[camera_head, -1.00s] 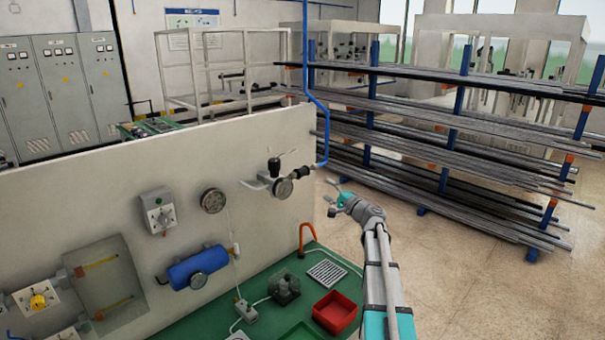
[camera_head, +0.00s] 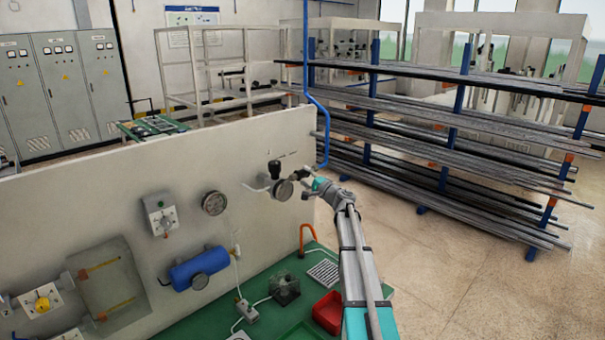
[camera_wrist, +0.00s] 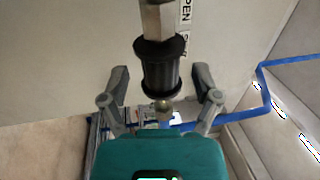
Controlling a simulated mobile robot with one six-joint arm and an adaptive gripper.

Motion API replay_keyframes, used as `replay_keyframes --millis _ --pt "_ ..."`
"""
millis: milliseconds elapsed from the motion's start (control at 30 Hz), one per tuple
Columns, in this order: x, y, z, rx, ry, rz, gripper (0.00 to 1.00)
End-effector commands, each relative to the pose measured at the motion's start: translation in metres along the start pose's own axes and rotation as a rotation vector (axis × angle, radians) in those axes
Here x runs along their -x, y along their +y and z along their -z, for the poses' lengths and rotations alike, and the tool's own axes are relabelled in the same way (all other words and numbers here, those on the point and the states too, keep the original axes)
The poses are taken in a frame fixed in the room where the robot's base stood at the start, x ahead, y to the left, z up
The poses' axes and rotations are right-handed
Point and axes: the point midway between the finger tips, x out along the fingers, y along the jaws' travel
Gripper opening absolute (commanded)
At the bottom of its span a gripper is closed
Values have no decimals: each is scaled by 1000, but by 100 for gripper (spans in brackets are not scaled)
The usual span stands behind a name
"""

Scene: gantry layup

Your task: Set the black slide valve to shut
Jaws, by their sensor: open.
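My gripper (camera_wrist: 162,78) is open, with one finger on each side of the sleeve and visible gaps between. On the wall label (camera_wrist: 186,12), "PEN" is readable; the word below it is partly hidden by the sleeve, so I cannot tell the valve's setting.
A blue pipe (camera_head: 323,130) runs down the panel's right end. Pipe racks (camera_head: 440,140) stand behind.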

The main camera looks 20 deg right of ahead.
Motion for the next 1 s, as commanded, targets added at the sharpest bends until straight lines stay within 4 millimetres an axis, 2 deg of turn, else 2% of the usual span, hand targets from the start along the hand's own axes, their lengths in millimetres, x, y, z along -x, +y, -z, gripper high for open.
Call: replay_keyframes --millis 33,200,567,667,1000 --pt "-7 -1 1 0 0 0 81" --pt "-17 0 0 0 -1 0 81" --pt "-19 0 0 0 0 0 81" --pt "-18 0 0 0 0 0 66" --pt "-19 0 0 0 0 0 3"
